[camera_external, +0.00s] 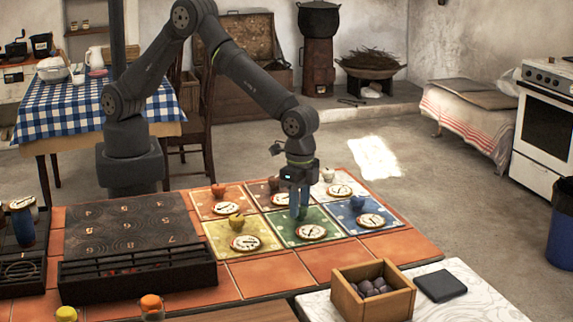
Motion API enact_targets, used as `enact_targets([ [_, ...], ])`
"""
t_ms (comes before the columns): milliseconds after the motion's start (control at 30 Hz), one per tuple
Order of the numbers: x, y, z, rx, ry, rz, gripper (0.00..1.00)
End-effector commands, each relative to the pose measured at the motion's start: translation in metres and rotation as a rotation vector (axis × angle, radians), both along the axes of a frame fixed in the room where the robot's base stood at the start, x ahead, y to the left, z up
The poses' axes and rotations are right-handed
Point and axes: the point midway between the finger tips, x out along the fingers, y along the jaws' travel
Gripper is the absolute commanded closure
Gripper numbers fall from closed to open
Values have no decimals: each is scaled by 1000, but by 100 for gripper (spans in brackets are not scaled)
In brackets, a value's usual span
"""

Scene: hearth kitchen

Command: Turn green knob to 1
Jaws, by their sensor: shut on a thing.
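The green tile (325,239) lies in the front row of coloured tiles on the terracotta-tiled table, between the yellow and blue tiles. A round white dial (311,232) sits on its front part; its marks and pointer are too small to read. My gripper (298,214) points straight down over the back left of the green tile. It is shut on the green knob, which is mostly hidden by the fingers. The knob's angle cannot be told.
A yellow knob (236,220) stands close on the left and a blue knob (357,202) on the right. Orange, brown and white knobs stand in the row behind. A dark numbered board (130,222) and black trough lie left. A wooden box (345,300) stands in front.

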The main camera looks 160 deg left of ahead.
Motion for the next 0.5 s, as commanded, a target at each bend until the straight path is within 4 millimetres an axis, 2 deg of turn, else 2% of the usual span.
enact_targets([
  [200, 0, 0, 1, 1, -2, 92, 89],
  [500, 0, 0, 1, 1, -2, 136, 89],
])
